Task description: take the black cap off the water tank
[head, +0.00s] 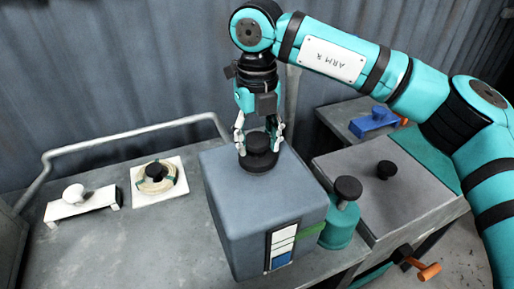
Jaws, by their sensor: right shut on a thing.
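The water tank (240,194) is a grey-blue box on the metal bench, with a label strip on its front. The black cap (258,151) sits on top of the tank, near its back. My right gripper (259,143) points straight down, its fingers on either side of the cap's upper part and shut on it. The cap's lower, wider part shows below the fingertips and looks to rest on the tank top; I cannot tell if there is a gap. My left gripper is not in view.
A teal bottle with a black top (341,225) stands close to the tank's right side. A coil of rattan on a white board (158,179) and a white stand with a round knob (80,201) lie left. A grey box with a black knob (365,200) is right. A rail runs behind.

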